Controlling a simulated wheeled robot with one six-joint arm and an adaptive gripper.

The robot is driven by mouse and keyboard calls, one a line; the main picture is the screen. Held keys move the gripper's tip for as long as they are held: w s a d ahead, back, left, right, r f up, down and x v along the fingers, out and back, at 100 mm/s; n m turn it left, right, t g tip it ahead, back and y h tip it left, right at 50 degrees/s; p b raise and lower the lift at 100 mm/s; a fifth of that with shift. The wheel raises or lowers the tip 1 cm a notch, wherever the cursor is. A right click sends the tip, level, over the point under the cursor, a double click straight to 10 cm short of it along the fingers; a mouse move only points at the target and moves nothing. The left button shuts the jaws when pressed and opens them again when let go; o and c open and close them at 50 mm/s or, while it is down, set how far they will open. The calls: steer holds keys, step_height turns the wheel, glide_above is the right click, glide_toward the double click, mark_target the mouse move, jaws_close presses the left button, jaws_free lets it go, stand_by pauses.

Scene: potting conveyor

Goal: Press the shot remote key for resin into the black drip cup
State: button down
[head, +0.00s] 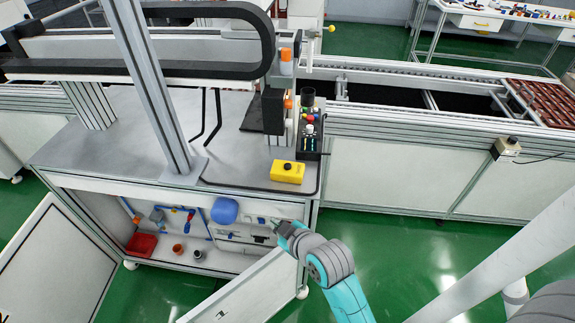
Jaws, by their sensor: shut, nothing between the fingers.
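A yellow box (287,174) with a dark round button on top sits near the front right corner of the grey bench. Behind it is a black control panel (310,134) with red, green, blue and white buttons. A small black cup-like cylinder (307,97) stands at the panel's far end. I cannot tell for sure which button is the shot remote key or whether this cylinder is the drip cup. My gripper (276,224) is shut and empty. In the picture it appears below the yellow box, in front of the bench's open cabinet, touching nothing that I can see.
The open cabinet holds a red tray (141,244), a blue rounded object (225,211) and small tools. Its white doors (245,293) stand open. A dispensing head (273,105) hangs over the bench. A conveyor (430,115) runs behind.

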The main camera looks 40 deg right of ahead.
mark_target(289, 167)
steer(key=shift+n+g, duration=0.5)
steer(key=shift+n, duration=0.4)
steer(key=w+d+r, duration=0.6)
steer(key=r, duration=0.1)
steer(key=shift+w+d+r, duration=0.1)
steer(key=shift+w+r, duration=0.1)
steer(key=shift+w, duration=0.2)
steer(key=w+d+r+n, duration=0.1)
steer(key=d+r, duration=0.2)
steer(key=r, duration=0.2)
steer(key=w+d+r+n+g, duration=0.1)
steer(key=d+r, duration=0.3)
steer(key=r, duration=0.2)
steer(key=shift+w+r, duration=0.15)
steer(key=shift+r, duration=0.05)
steer(key=shift+f, duration=4.45)
steer(key=shift+f, duration=0.1)
steer(key=shift+f, duration=0.25)
